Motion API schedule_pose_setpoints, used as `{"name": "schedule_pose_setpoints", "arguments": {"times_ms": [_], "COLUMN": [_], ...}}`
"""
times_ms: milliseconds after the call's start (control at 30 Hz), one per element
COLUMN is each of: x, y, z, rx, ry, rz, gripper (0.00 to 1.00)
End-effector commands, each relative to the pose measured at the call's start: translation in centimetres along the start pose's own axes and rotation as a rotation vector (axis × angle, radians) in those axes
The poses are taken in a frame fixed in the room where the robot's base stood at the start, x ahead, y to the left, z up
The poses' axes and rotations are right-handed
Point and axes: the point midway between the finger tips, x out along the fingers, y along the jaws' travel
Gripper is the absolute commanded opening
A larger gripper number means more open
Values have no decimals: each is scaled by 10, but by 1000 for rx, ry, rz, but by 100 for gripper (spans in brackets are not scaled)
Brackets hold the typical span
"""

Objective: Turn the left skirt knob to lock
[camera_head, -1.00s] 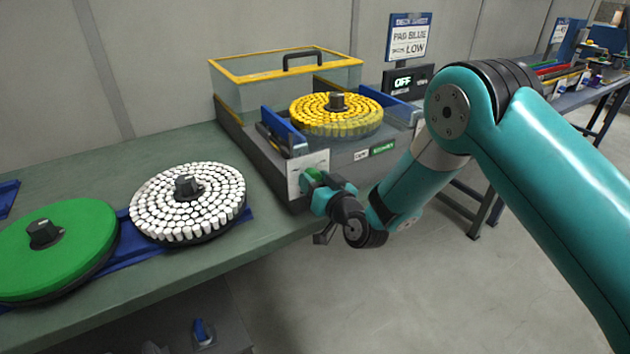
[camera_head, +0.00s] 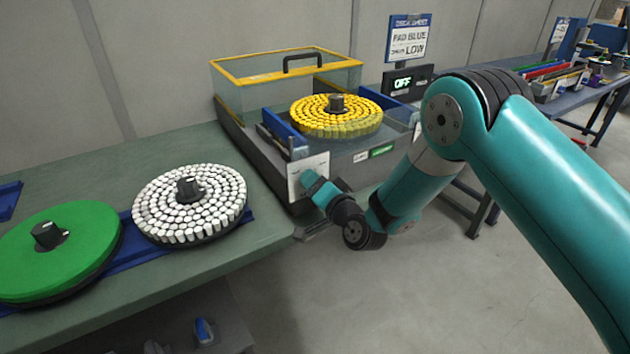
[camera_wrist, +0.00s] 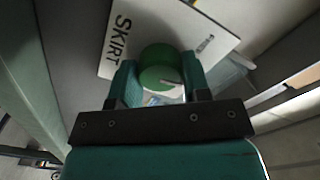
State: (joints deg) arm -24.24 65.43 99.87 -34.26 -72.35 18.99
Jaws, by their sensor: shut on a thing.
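The left skirt knob (camera_wrist: 160,68) is round and green, with a pale pointer line on its lower right side in the wrist view. It sits on a white plate (camera_wrist: 122,20) marked SKIRT, which also shows in the head view (camera_head: 318,163) on the machine's front left. My gripper (camera_wrist: 161,84) has one finger on each side of the knob and is shut on it. In the head view my gripper (camera_head: 312,186) reaches the plate and hides the knob. A small lock-like mark (camera_wrist: 205,44) is on the plate, too small to read surely.
A white-studded disc (camera_head: 215,190) and a green disc (camera_head: 85,235) lie on the bench to the left. A display (camera_head: 405,82) reads OFF. Open floor lies in front.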

Motion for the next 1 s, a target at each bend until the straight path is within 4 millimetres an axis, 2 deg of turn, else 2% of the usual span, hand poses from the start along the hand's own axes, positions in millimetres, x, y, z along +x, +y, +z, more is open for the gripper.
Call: {"name": "schedule_pose_setpoints", "arguments": {"times_ms": [600,1000], "x": [0,0], "y": [-1,0], "z": [-2,-2], "rx": [567,796], "ry": [3,4], "rz": [0,-1], "gripper": [20,20]}}
